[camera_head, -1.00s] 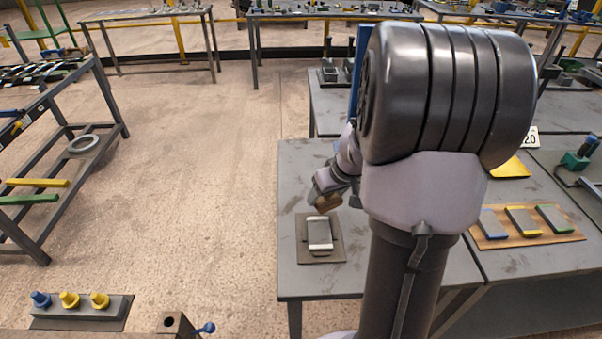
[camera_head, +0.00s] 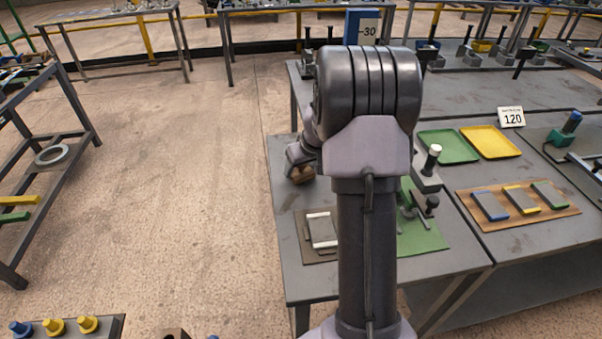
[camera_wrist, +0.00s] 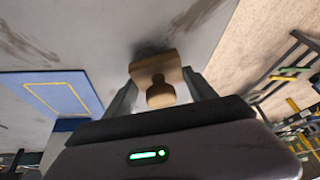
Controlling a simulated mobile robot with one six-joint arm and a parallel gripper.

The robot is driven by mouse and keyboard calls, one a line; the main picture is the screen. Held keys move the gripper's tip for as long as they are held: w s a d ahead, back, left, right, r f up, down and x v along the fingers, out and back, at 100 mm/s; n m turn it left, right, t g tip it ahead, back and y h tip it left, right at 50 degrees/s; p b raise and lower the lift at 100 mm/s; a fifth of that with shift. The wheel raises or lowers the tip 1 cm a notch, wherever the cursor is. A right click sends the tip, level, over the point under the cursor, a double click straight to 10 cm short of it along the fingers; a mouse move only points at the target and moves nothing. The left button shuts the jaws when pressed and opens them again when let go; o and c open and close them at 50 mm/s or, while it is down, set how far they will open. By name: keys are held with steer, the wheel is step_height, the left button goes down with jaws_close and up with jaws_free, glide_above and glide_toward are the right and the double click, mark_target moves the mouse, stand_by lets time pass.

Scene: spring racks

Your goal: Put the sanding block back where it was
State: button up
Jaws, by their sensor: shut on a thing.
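The sanding block appears to be the wooden block with a round knob (camera_wrist: 154,71) in the wrist view. My gripper (camera_wrist: 158,82) is shut on it, with one finger on each side. In the head view, the block (camera_head: 303,175) is a small brown shape at the end of my gripper (camera_head: 300,165). It is over the far left part of the near grey table (camera_head: 284,200). A dark patch shows on the grey surface beside the block in the wrist view. I cannot tell whether the block touches the table.
A brown board (camera_head: 312,257) with a white-edged grey plate (camera_head: 322,231) lies nearer on this table. A green mat (camera_head: 425,238) with clamp-like fixtures is partly behind my arm. A wooden board (camera_head: 473,216) with blue, yellow and green-edged blocks lies right. A blue yellow-lined panel (camera_wrist: 50,95) shows in the wrist view.

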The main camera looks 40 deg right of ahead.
steer(key=o, duration=1.6)
steer(key=shift+f, duration=0.5)
steer(key=d+p+v, duration=0.1)
steer(key=p+v, duration=0.4)
steer(key=v, duration=0.7)
steer(key=s+a+r+y, duration=0.1)
steer(key=a+r, duration=0.3)
steer(key=a, duration=0.4)
steer(key=s+a+r, duration=0.1)
steer(key=a+r, duration=0.4)
steer(key=a, duration=0.2)
steer(key=s+a+r, duration=0.1)
steer(key=s+a, duration=0.5)
steer(key=s+a+m+y, duration=0.1)
steer(key=s+a, duration=0.5)
steer(key=a, duration=0.1)
steer(key=s+a+r+y, duration=0.1)
steer(key=s+a, duration=0.4)
steer(key=a, duration=0.1)
steer(key=shift+s+a+r+m+t, duration=0.3)
steer(key=shift+s+a+r+t, duration=0.05)
steer(key=shift+s+a+t, duration=0.05)
